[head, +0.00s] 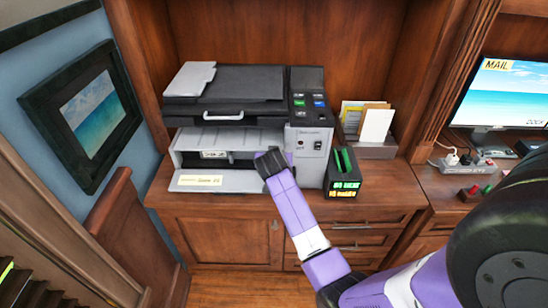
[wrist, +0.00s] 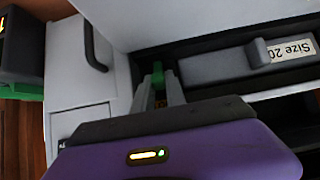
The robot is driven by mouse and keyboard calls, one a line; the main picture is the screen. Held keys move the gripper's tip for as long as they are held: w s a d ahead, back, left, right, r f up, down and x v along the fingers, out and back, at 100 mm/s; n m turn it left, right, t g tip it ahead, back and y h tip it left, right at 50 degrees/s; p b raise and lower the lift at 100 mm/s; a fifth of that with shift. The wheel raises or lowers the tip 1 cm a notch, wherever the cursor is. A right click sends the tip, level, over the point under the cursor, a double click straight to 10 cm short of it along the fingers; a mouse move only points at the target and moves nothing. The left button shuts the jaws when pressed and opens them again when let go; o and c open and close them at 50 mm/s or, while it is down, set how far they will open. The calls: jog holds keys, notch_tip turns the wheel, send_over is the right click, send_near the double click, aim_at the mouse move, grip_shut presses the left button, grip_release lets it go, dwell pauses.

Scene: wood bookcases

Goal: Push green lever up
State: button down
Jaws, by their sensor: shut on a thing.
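A small green lever (wrist: 157,73) shows in the wrist view inside the printer's open front. My gripper (wrist: 159,88) has its two grey fingers shut on it, one on each side. In the head view my gripper (head: 268,160) reaches into the right side of the open front of the grey and black printer (head: 235,95) and hides the lever there. The printer's front flap (head: 240,182) is folded down.
A grey part labelled "Size 20" (wrist: 235,62) sits beside the lever. A black box with green slots (head: 343,185) stands right of the printer. A mail holder (head: 372,150) is behind it. A monitor (head: 505,95) and power strip (head: 465,165) are further right.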

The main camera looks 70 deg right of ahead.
jog(key=c, duration=1.4)
grip_release()
jog(key=shift+o, duration=0.2)
